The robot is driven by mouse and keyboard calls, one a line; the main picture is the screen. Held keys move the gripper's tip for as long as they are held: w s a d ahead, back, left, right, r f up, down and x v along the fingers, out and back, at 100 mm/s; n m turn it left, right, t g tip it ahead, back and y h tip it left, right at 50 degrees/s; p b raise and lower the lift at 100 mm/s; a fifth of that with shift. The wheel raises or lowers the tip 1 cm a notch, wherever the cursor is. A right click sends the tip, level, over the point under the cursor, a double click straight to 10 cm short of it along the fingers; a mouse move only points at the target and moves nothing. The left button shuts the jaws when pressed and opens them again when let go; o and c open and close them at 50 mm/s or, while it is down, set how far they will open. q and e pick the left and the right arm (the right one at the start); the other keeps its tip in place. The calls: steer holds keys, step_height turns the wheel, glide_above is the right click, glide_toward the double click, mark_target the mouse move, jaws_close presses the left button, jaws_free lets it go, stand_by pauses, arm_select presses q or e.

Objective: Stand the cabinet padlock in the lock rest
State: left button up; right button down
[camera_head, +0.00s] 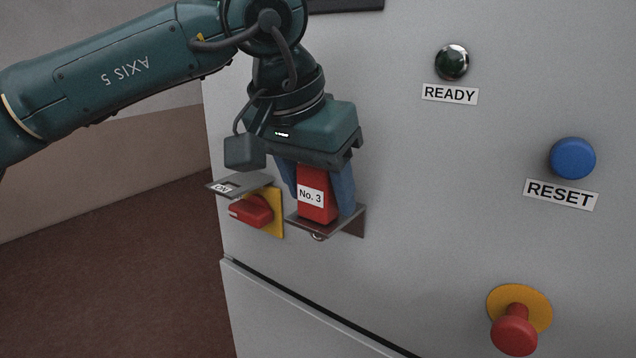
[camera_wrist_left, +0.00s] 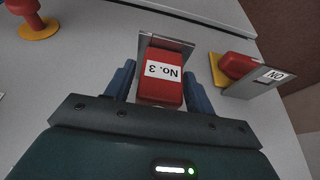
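The cabinet padlock is a red block labelled "No. 3" (camera_head: 317,195); it also shows in the left wrist view (camera_wrist_left: 160,90). It stands upright at the lock rest (camera_head: 351,222), a small grey bracket on the cabinet front. A bit of curved metal shows just under the bracket's front edge. My left gripper (camera_head: 320,195) points down over the padlock, with one blue finger on each side. In the left wrist view a narrow gap shows beside the padlock, so the fingers look open around it. My right gripper is in neither view.
A red switch handle (camera_head: 252,211) on a yellow plate, under a tab marked "ON" (camera_head: 238,184), sits close left of the rest. A READY lamp (camera_head: 452,62), blue RESET button (camera_head: 572,158) and red mushroom button (camera_head: 514,336) are farther right. The panel between is clear.

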arm_select(q)
steer(key=shift+o, duration=1)
steer(key=shift+r, duration=0.1)
